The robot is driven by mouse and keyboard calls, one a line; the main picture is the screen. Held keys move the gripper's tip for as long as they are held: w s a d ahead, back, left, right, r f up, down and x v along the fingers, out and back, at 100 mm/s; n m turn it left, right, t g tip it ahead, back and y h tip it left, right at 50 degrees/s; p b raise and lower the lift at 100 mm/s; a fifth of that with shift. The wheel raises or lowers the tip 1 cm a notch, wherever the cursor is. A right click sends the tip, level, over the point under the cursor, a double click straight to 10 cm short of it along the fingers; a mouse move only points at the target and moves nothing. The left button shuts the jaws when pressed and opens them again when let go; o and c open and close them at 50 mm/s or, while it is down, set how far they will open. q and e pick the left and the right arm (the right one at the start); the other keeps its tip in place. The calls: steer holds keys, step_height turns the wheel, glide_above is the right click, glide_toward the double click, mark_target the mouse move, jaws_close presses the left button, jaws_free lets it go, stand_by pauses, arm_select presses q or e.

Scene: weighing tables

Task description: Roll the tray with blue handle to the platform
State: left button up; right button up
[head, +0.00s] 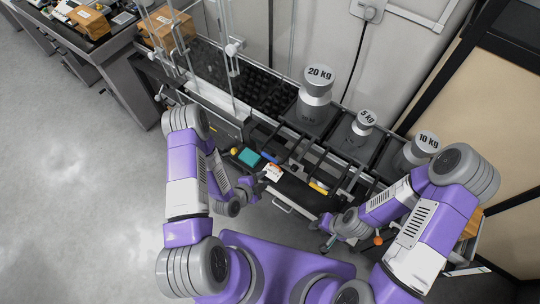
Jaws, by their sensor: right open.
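Three grey weights stand in a row on dark trays along the back: the 20 kg weight (316,92), the 5 kg weight (361,127) and the 10 kg weight (422,148). My right gripper (327,228) is open, low in front of the table, below the 5 kg weight.
A teal item (248,157) and a white label with orange (273,172) lie on the table's near side. Dark rails run along its front. Cardboard boxes (172,30) stand at the back left. A wall closes the back. The grey floor (80,180) at left is clear.

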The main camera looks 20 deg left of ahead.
mark_target(271, 158)
arm_select(q)
step_height(271, 158, up, 5)
steer(key=w+a+m+t+h, duration=0.1)
steer(key=w+m+t, duration=0.1)
steer(key=m+t, duration=0.35)
steer(key=shift+m+g, duration=0.65)
steer(key=shift+m, duration=0.2)
steer(key=x, duration=0.6)
steer(key=shift+w+f, duration=0.15)
steer(key=shift+w, duration=0.1)
steer(key=shift+c, duration=0.3)
jaws_close()
